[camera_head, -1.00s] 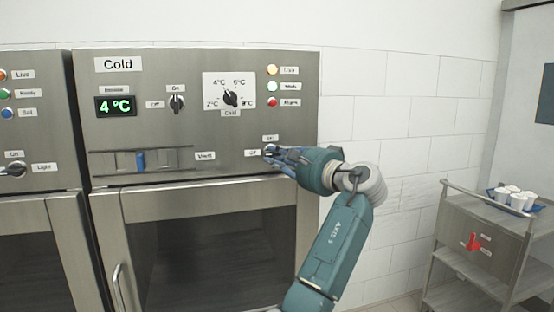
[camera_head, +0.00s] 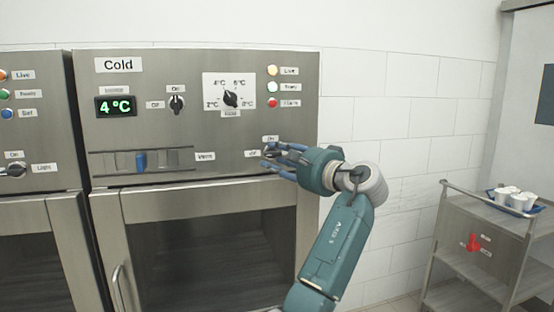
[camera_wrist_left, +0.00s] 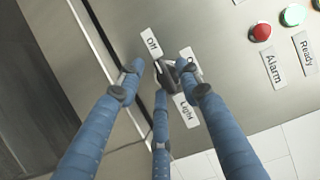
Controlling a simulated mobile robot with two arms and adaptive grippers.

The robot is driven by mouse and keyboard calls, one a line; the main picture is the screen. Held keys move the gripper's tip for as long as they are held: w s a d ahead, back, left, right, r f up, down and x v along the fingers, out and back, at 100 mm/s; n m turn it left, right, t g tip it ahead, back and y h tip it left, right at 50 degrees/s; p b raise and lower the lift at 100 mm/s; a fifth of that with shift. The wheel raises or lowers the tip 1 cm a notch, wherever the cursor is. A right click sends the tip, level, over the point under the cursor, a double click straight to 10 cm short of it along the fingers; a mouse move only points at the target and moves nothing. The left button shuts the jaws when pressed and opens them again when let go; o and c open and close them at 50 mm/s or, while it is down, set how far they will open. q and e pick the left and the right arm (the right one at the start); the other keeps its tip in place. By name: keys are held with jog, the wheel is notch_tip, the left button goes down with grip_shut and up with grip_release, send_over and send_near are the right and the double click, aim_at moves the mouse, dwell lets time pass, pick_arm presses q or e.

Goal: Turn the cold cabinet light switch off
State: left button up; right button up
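The cold cabinet (camera_head: 222,188) is a steel unit with a "Cold" sign. Its light switch is a dark knob (camera_wrist_left: 168,76), low on the right of the panel, with "Off" (camera_wrist_left: 151,42), a partly covered label and "Light" (camera_wrist_left: 186,110) around it. My left gripper (camera_head: 268,158), with blue fingers, is at this switch and hides most of it in the head view. In the left wrist view the fingers (camera_wrist_left: 165,78) are spread around the knob, with a gap beside the left one. The knob's exact pointing direction is hard to tell. My right gripper is not in view.
Above are a temperature dial (camera_head: 230,98), a power knob (camera_head: 177,104) and indicator lamps (camera_head: 272,87). A blue vent slider (camera_head: 140,161) is to the left. Another cabinet (camera_head: 30,130) adjoins at left. A cart (camera_head: 470,215) with cups stands at right, apart from the arm.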

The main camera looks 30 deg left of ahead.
pick_arm(q)
jog(key=v, duration=1.2)
jog(key=shift+a, duration=0.1)
